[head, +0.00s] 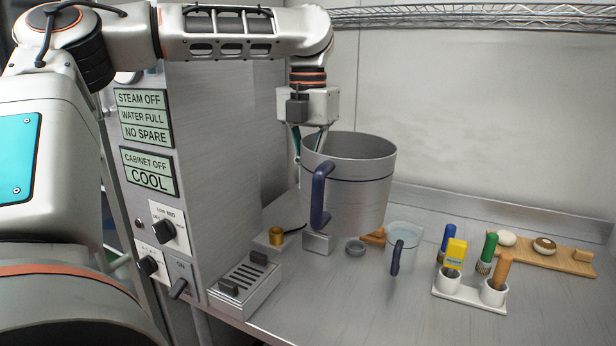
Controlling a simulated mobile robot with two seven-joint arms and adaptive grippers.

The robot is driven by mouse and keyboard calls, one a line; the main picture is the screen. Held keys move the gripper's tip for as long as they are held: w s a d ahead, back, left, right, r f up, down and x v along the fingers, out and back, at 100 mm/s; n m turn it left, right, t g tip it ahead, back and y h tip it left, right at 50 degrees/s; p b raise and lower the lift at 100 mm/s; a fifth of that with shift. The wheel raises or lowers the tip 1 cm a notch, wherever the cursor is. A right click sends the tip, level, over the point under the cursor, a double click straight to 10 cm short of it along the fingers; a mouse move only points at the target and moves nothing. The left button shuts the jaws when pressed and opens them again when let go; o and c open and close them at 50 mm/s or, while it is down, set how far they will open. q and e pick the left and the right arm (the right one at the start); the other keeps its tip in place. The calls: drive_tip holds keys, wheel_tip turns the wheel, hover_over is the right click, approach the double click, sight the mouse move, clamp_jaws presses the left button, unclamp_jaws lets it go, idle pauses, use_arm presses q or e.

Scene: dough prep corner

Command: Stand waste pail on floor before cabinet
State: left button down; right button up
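The waste pail (358,190) is a large steel bucket with a blue side handle (319,196) and a dark band below its rim. It is upright and appears to be above the counter. My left gripper (309,150) points down at the pail's left rim, one finger outside and the other apparently inside. It appears shut on the rim, though the finger contact is partly hidden. The steel cabinet (215,150) stands to the left, with green labels and dark knobs on its front. The floor before it is mostly hidden by my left arm. My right gripper is not in view.
A wire shelf (480,16) runs above. The counter's front middle is clear.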

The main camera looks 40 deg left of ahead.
sight(308, 141)
use_arm(q)
drive_tip(key=shift+r+p, duration=1.35)
drive_tip(key=shift+p, duration=0.5)
drive_tip(key=shift+d+r, duration=0.1)
drive_tip(key=shift+r, duration=1)
